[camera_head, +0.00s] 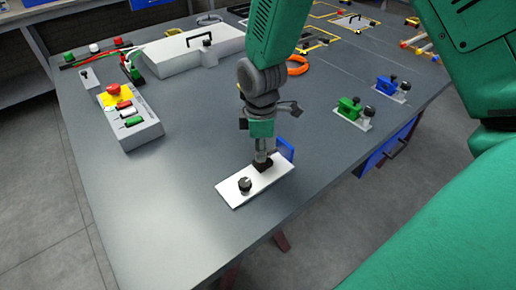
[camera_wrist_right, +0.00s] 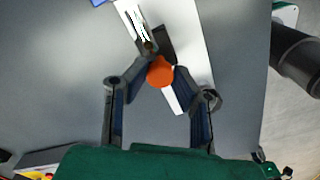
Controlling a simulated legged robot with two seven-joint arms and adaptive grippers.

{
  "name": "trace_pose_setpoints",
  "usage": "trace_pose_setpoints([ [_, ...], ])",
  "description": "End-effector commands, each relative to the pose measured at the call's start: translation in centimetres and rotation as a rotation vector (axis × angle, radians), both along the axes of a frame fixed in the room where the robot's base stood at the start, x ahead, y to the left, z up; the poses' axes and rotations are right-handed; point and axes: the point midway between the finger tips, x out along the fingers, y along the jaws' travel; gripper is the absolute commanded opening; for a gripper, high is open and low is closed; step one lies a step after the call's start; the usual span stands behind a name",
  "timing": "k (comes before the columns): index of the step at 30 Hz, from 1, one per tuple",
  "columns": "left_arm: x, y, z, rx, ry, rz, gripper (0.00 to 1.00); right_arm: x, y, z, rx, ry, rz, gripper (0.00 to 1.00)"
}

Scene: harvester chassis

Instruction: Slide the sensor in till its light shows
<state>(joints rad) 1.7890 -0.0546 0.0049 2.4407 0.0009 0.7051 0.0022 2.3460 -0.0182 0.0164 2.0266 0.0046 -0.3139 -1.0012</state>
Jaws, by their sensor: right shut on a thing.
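My right gripper (camera_head: 261,144) points down over a white plate (camera_head: 268,181) near the table's front edge. In the wrist view the right gripper's fingertips (camera_wrist_right: 161,76) are closed on the sensor, whose round orange end (camera_wrist_right: 160,71) shows between them. In the head view the sensor (camera_head: 262,146) is mostly hidden by the gripper and stands above a dark holder (camera_head: 263,163) on the plate. I cannot tell how deep it sits in the holder. No lit indicator can be made out. My left gripper is not in view.
A black knob (camera_head: 245,184) stands on the plate, and a blue block (camera_head: 285,149) is just behind it. A button box (camera_head: 130,119) stands at left, a white case (camera_head: 190,50) behind. Green (camera_head: 350,106) and blue (camera_head: 386,84) clamps are at right. The front-left tabletop is clear.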

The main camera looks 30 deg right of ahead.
Motion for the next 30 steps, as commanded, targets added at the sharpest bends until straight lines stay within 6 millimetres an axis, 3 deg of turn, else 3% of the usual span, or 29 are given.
trace_pose_setpoints([
  [3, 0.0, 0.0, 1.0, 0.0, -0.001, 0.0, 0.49, -0.1, -0.9, 0.1, 0.0, 0.006, -0.002, 0.0],
  [10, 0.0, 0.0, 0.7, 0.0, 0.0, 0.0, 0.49, -0.1, -0.9, -0.1, -0.001, 0.006, 0.0, 0.0],
  [11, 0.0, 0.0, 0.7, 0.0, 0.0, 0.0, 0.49, -0.1, -0.9, -0.1, -0.001, 0.006, 0.0, 0.32],
  [12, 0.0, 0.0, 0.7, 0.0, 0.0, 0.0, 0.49, -0.1, -0.9, -0.1, -0.001, 0.006, 0.0, 0.42],
  [23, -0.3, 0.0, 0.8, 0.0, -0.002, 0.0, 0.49, 0.0, -0.8, 0.3, 0.0, 0.001, 0.0, 0.42],
  [30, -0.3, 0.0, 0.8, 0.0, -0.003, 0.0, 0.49, 0.1, -0.8, 4.1, 0.001, -0.003, -0.001, 0.42],
])
